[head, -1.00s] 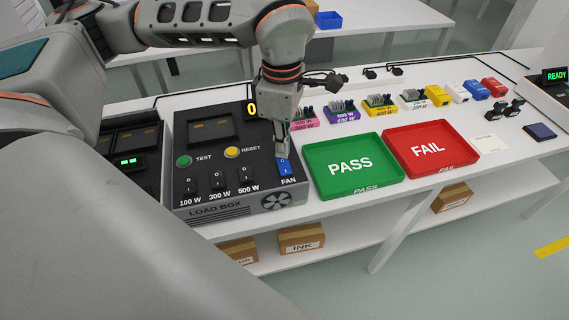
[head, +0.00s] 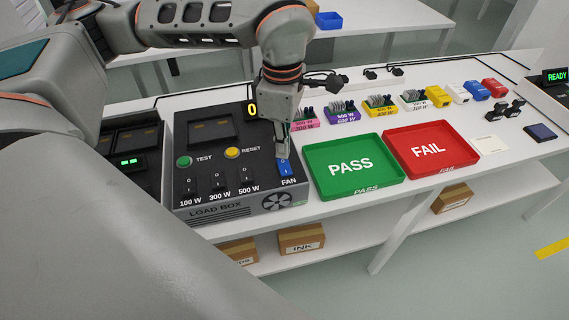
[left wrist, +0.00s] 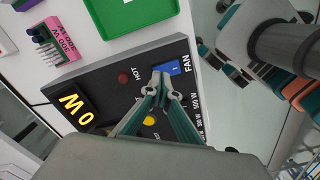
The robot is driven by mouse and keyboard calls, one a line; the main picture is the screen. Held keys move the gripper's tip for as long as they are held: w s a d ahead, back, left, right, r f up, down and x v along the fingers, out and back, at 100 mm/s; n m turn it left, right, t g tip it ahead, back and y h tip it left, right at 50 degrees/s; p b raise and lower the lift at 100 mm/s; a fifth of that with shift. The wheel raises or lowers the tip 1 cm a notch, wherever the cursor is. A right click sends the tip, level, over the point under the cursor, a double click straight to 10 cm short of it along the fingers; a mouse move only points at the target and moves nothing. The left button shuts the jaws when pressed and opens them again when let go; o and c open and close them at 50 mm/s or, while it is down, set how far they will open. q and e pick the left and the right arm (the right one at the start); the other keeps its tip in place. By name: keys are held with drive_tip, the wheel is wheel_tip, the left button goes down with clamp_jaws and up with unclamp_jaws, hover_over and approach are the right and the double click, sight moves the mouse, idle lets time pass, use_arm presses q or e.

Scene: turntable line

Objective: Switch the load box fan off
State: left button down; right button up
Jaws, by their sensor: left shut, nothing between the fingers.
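The load box (head: 222,209) is a dark panel with a grey front on the white bench. Its blue FAN rocker switch (head: 284,167) is at the right front corner, above the fan emblem. My left gripper (head: 281,151) is shut and empty, pointing down at the rocker's rear end. In the left wrist view, the closed fingertips (left wrist: 161,76) are at the edge of the blue rocker (left wrist: 173,68) and cover part of it. I cannot tell whether they touch it, or which way the rocker is tipped. My right gripper is not seen.
Black 100 W, 300 W and 500 W switches (head: 217,181) stand left of the fan switch, with green TEST (head: 184,160) and yellow RESET (head: 232,153) buttons behind. The green PASS tray (head: 351,166) and red FAIL tray (head: 430,150) lie to the right. The yellow display (left wrist: 75,108) reads 0 W.

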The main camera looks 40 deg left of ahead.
sight(282, 162)
use_arm(q)
drive_tip(key=shift+f+b, duration=0.5)
drive_tip(key=shift+f, duration=0.6)
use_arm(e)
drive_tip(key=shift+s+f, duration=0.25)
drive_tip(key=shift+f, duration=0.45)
use_arm(q)
drive_tip(key=shift+r, duration=0.15)
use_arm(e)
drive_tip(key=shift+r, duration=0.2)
use_arm(q)
drive_tip(key=shift+r+p, duration=1.3)
drive_tip(key=shift+r, duration=0.4)
drive_tip(key=shift+r+p, duration=1.35)
drive_tip(key=shift+r, duration=0.4)
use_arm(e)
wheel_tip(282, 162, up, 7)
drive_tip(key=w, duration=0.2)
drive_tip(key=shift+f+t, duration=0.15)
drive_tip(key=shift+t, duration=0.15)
use_arm(q)
drive_tip(key=shift+f, duration=0.1)
drive_tip(key=shift+s, duration=0.1)
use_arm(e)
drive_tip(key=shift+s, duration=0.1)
